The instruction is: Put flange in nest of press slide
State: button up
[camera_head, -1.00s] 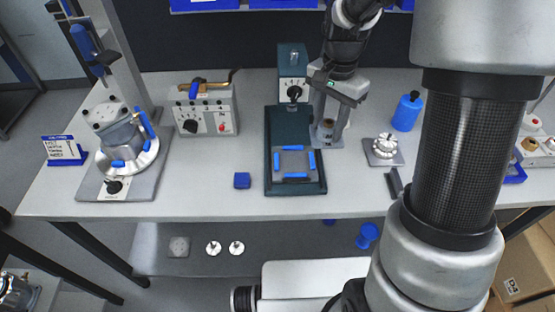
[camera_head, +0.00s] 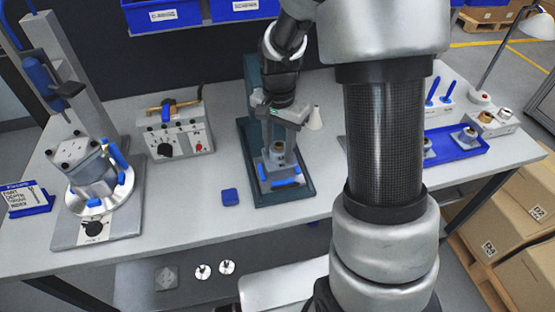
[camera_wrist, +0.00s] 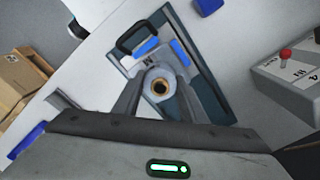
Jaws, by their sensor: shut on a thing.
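The flange (camera_head: 278,157) is a grey round part with a brass-coloured bore. My gripper (camera_head: 277,143) is shut on it. In the wrist view, the flange (camera_wrist: 160,86) sits upright between the two fingers of my gripper (camera_wrist: 160,98), its bore facing the camera. The press slide (camera_head: 280,176) is a grey plate with blue strips around its nest, on the dark green press base (camera_head: 264,196). The flange is over the nest area, toward its back in the head view. I cannot tell whether it touches the slide. Blue strips (camera_wrist: 149,47) show beyond it in the wrist view.
The press column (camera_head: 254,80) stands close behind my gripper. A grey control box (camera_head: 178,135) and a blue block (camera_head: 230,197) are to the left. A blue tray (camera_head: 462,144) with parts lies to the right. Bare table (camera_head: 215,170) lies left of the press.

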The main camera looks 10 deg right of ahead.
aim_at(279, 158)
jog(key=shift+f, duration=2.25)
jog(key=shift+f+b, duration=0.15)
jog(key=shift+b, duration=0.15)
jog(key=o, duration=1.4)
jog(key=shift+c, duration=0.2)
